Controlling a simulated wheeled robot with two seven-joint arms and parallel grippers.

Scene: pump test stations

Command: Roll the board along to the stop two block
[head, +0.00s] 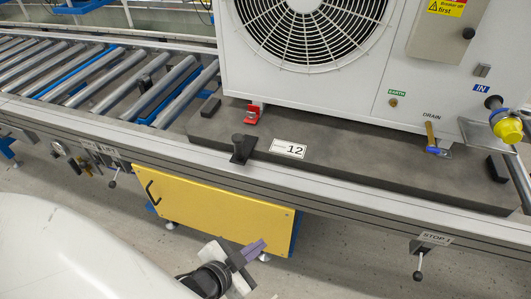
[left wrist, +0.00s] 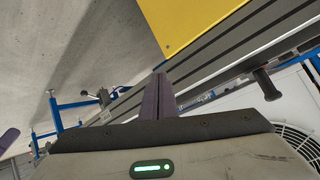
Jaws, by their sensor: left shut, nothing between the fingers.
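The board (head: 350,160) is a dark grey slab with a "12" label (head: 288,148), lying on the roller conveyor under a white fan unit (head: 400,70). A black knobbed post (head: 240,148) stands at its front edge; a similar black knob (left wrist: 266,84) shows in the left wrist view. I cannot make out a block marked stop two. A plate reading "STOP 1" (head: 434,239) with a lever is on the front rail at right. My left gripper (head: 254,250) is shut and empty, below and in front of the rail, apart from the board. Its purple fingers (left wrist: 160,95) are together. My right gripper is not in view.
Bare rollers (head: 105,85) run left of the board, with a small dark block (head: 145,83) among them. A yellow panel (head: 215,212) hangs below the rail. Small levers (head: 112,175) with unreadable plates sit at left. A yellow-capped pipe (head: 506,122) stands at right.

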